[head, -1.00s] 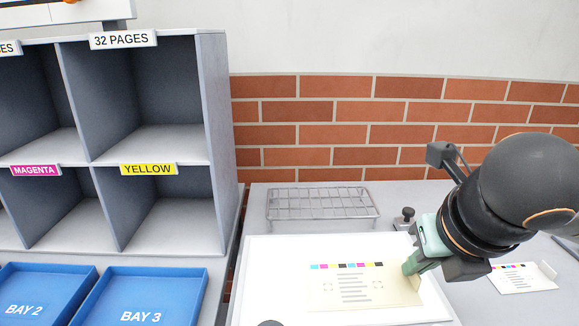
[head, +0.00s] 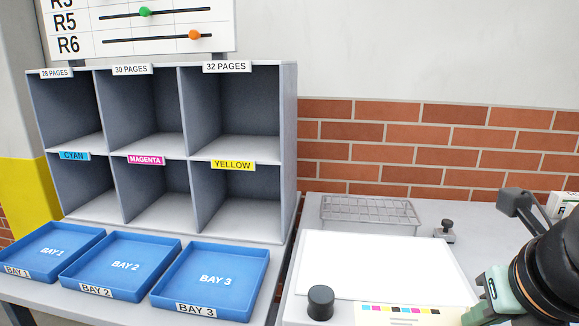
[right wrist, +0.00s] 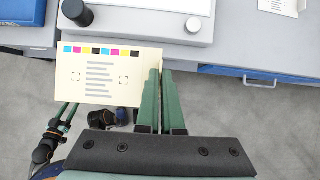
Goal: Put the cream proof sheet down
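The cream proof sheet (head: 400,314) has a row of colour squares, grey lines and corner marks. In the head view it is cut off by the bottom edge. The right wrist view shows nearly all of it (right wrist: 98,82). My right gripper (head: 484,308) is shut on the sheet's right edge; its green fingers also show in the right wrist view (right wrist: 162,85). The sheet is held in front of the white board's (head: 375,262) near edge, above the floor in the wrist view. My left gripper (right wrist: 68,114) appears small, low at left in the wrist view.
Three blue trays, BAY 1 (head: 50,268), BAY 2 (head: 145,292) and BAY 3 (head: 258,290), stand before a grey pigeonhole rack (head: 290,150). A wire rack (head: 415,222) lies behind the bare white board. A black knob (head: 320,300) stands at the board's near left corner.

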